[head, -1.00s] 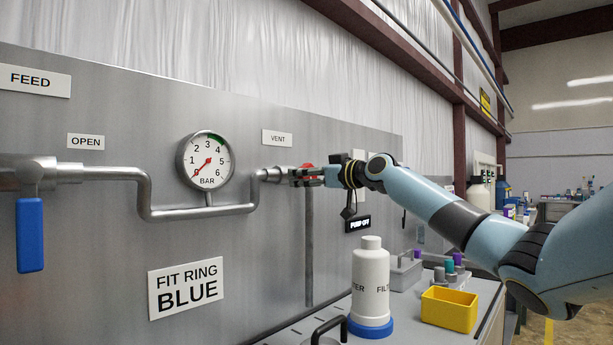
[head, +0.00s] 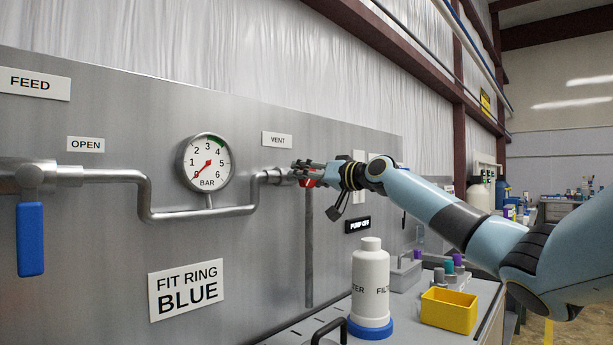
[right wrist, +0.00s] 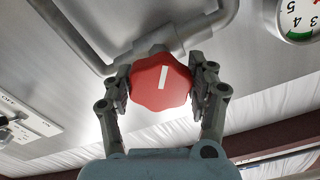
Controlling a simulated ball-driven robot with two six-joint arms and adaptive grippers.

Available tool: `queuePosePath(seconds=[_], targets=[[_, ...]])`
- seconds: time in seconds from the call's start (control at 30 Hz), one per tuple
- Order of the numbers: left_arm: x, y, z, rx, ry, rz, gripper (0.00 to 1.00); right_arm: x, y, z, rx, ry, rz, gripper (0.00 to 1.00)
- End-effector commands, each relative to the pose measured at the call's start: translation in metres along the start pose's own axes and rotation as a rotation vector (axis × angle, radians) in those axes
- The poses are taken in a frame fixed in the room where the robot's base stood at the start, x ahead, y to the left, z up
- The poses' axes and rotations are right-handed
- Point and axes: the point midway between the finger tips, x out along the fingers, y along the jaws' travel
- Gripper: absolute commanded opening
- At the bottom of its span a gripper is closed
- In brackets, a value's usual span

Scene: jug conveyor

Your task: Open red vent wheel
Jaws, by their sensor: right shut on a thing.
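The red vent wheel (right wrist: 160,83) has a lobed rim and a white line on its face, and sits on the end of the pipe. In the head view it shows as a small red patch (head: 309,183) below the VENT label (head: 277,139), mostly covered by my gripper. My right gripper (right wrist: 161,85) is shut on the wheel, with one finger pad on each side of it. In the head view the right gripper (head: 308,173) reaches in from the right and is turned about its own axis. My left gripper does not show.
A pressure gauge (head: 206,162) stands left of the wheel, its needle near the low end. A blue-handled feed lever (head: 30,238) hangs at far left. Below are a white filter bottle (head: 371,280), a yellow bin (head: 449,309) and a black handle (head: 329,328). A PUMP OFF display (head: 358,224) is on the panel.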

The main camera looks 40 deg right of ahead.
Motion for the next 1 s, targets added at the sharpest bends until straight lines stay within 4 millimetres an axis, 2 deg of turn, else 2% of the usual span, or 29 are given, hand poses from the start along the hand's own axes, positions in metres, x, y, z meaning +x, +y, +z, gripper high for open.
queuePosePath(seconds=[0.2,0.5,1.0], targets=[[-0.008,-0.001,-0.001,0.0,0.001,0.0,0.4,0.0,0.0,-0.002,0.183,0.001,0.001,0.25],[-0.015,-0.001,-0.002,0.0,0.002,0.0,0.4,0.0,0.0,-0.002,0.363,0.003,0.0,0.25],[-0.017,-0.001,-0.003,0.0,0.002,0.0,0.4,0.0,0.001,-0.002,0.446,0.004,0.0,0.25]])
